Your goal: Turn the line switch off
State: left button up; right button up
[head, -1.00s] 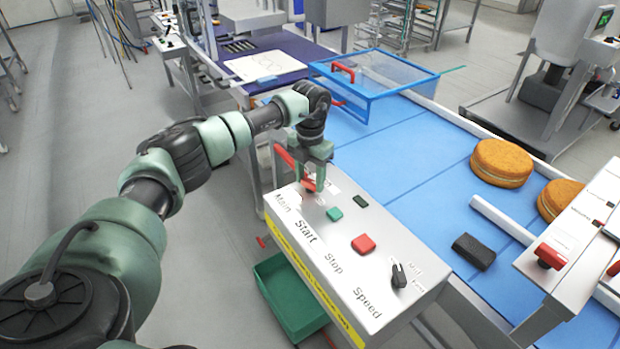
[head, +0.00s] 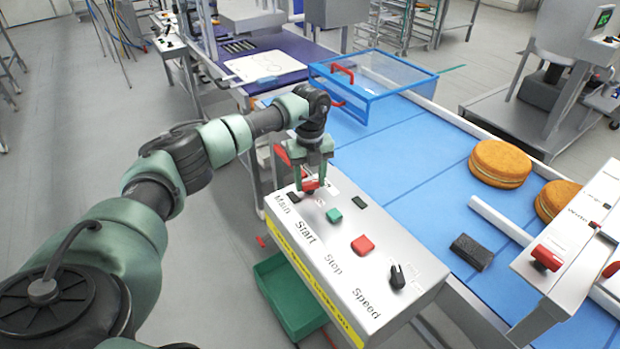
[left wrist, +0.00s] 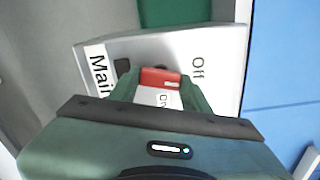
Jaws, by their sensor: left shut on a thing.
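The line switch is a small red handle (head: 311,184) at the "Main" end of the grey control box (head: 345,262). My left gripper (head: 312,182) points down over it and is shut on it. In the left wrist view the red handle (left wrist: 160,79) lies between the two green fingers. The label "Off" is beside it to the right and a partly covered "On" is below it. The fingers hide part of the handle, so I cannot tell which label it points to. My right gripper is not in view.
The box also bears a green button (head: 334,215), a red button (head: 362,245) and a black speed knob (head: 397,276). A blue conveyor (head: 410,160) with round cakes (head: 500,163) runs behind it. A green bin (head: 290,300) sits below.

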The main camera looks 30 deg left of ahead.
aim_at(310, 182)
pick_arm(q)
jog(key=shift+w+r+n, duration=0.1)
jog(key=shift+n, duration=1.3)
jog(key=shift+p, duration=0.3)
jog(key=shift+a+n, duration=0.1)
jog(key=shift+n, duration=0.3)
jog(key=o, duration=1.4)
jog(key=shift+c, duration=0.2)
notch_tip(310, 182, up, 7)
jog(key=shift+f+b, duration=0.1)
jog(key=shift+b, duration=1.1)
jog(key=shift+r, duration=0.45)
